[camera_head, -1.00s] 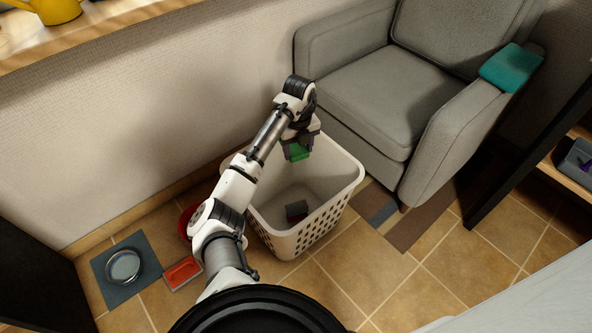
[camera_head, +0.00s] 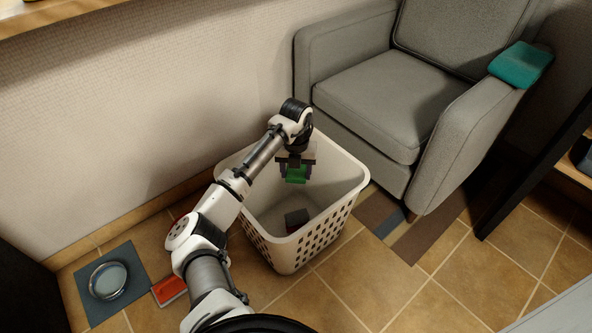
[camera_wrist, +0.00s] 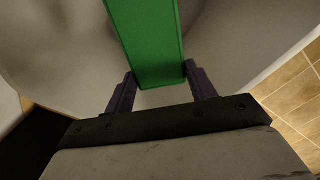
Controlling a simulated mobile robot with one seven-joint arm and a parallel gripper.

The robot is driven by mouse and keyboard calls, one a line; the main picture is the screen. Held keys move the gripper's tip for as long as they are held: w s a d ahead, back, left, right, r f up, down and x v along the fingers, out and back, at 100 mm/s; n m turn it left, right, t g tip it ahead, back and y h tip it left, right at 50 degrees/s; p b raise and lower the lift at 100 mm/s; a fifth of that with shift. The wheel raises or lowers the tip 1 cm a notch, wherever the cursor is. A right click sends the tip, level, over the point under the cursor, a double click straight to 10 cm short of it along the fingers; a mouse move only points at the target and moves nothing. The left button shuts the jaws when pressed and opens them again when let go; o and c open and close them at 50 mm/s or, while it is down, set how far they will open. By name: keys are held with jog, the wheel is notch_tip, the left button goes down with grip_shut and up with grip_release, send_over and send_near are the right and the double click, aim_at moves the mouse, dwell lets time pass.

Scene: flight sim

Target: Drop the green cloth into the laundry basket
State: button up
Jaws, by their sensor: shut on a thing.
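The green cloth (camera_head: 296,174) is a small, flat, folded-looking piece. My gripper (camera_head: 295,166) is shut on it and holds it over the opening of the white laundry basket (camera_head: 318,240), at about rim height or just inside; the exact depth is hard to tell. In the wrist view the green cloth (camera_wrist: 148,45) sits between the two dark fingers of my gripper (camera_wrist: 160,85), with the pale inside of the basket (camera_wrist: 235,45) around it. A dark grey and red item (camera_head: 296,219) lies on the basket floor.
A grey armchair (camera_head: 380,95) stands behind and right of the basket, with a teal cloth (camera_head: 520,64) on its arm. Tiled floor is open at right.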

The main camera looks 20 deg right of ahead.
aim_at(296, 174)
jog(key=shift+f, duration=0.2)
jog(key=o, duration=1.1)
jog(key=shift+c, duration=0.2)
notch_tip(296, 174, up, 14)
jog(key=p, duration=0.3)
jog(key=shift+f, duration=0.1)
